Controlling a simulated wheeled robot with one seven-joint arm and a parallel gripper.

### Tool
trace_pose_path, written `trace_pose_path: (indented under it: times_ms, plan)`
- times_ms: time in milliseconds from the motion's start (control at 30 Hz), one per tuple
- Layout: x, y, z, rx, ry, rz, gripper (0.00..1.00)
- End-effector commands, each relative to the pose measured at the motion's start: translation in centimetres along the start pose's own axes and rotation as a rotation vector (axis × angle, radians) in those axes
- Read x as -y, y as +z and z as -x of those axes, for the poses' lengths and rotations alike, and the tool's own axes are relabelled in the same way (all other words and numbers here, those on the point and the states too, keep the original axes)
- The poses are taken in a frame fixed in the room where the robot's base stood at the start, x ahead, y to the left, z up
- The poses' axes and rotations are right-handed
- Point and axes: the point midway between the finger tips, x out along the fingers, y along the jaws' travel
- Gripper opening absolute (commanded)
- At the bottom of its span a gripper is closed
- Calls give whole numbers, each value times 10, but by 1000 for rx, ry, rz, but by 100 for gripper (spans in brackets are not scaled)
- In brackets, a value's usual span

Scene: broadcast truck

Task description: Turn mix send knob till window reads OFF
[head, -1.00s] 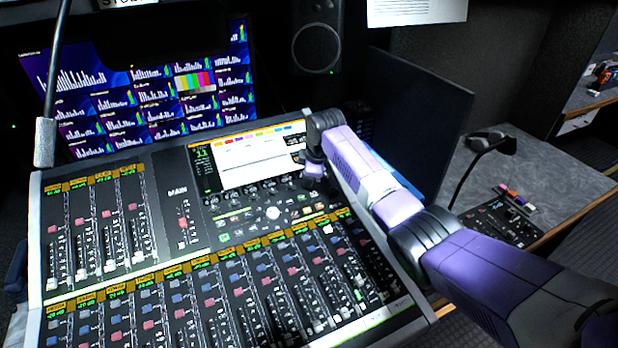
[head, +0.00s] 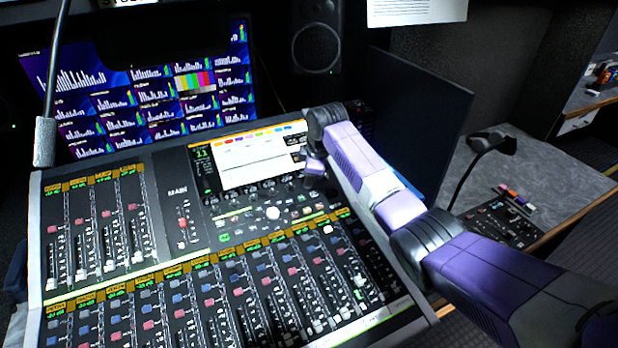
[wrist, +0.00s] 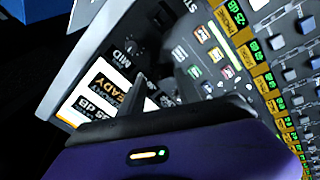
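My gripper (head: 315,182) hangs over the right part of the mixing console (head: 160,200), beside its bright screen (head: 262,160). In the wrist view a dark finger (wrist: 139,84) reaches down to the panel, beside a small lit window (wrist: 92,100). The window shows "READY" on a dark band and a value ending in "dB" below; the value is partly covered. A small knob (wrist: 131,46) sits by the label "MID". Other small knobs lie close to the finger. I cannot tell which is the mix send knob, or whether the finger touches one.
Fader rows with yellow labels (wrist: 281,104) fill the console beside the gripper. A dark upright panel (head: 420,120) rises close behind my arm. A monitor (head: 140,95) and a speaker (head: 317,38) stand behind the console.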

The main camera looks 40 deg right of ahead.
Motion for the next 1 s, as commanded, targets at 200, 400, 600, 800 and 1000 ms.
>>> trace_pose_path:
  times_ms: [200,400,600,800,1000]
  plan:
    - [-1,1,33,-1,3,-1,40]
    - [0,0,54,0,2,0,40]
    - [0,1,59,1,0,0,40]
    - [0,1,59,1,0,0,40]
    - [0,1,59,1,0,0,40]
